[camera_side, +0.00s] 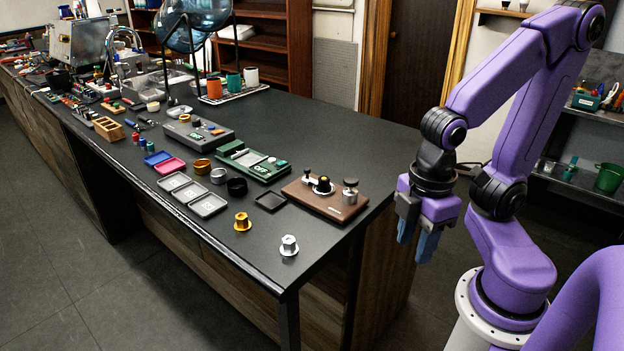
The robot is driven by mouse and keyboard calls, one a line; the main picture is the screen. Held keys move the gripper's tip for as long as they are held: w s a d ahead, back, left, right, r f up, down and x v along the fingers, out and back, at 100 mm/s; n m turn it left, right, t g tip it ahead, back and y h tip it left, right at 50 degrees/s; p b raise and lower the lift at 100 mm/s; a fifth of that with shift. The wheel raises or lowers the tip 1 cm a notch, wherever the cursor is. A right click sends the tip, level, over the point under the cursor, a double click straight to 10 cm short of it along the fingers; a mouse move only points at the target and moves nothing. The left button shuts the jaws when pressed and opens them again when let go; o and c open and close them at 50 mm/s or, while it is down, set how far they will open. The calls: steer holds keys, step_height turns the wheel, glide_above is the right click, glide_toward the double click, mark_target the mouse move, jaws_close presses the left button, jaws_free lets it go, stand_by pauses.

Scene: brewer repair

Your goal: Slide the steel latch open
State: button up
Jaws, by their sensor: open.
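A brown block (313,202) with metal and black knobs on top sits near the right front of the dark counter. A green device (243,168) with a pale metal piece and a small screen lies to its left. A grey device (198,132) lies farther back. The steel latch is too small to make out with certainty on any of these. My gripper (415,242) hangs off the counter's right edge, blue fingers pointing down. It is open, empty and apart from everything on the counter.
A gold fitting (242,222) and a silver fitting (289,246) stand near the front edge. Several small trays (208,205) and rings lie beside the green device. The counter (350,140) is bare behind the brown block. A rack with cups (251,76) stands farther back.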

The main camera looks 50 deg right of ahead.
steer(key=shift+o, duration=0.3)
steer(key=w+r+m, duration=0.1)
steer(key=w+r, duration=0.3)
steer(key=w, duration=0.8)
steer(key=w+r+m, duration=0.1)
steer(key=w+r, duration=0.2)
steer(key=w, duration=0.8)
steer(key=w+d+r+m, duration=0.2)
steer(key=w+d+r, duration=0.1)
steer(key=w+d, duration=1.25)
steer(key=f, duration=1.7)
steer(key=shift+s+d, duration=0.3)
steer(key=shift+d, duration=0.1)
jaws_close()
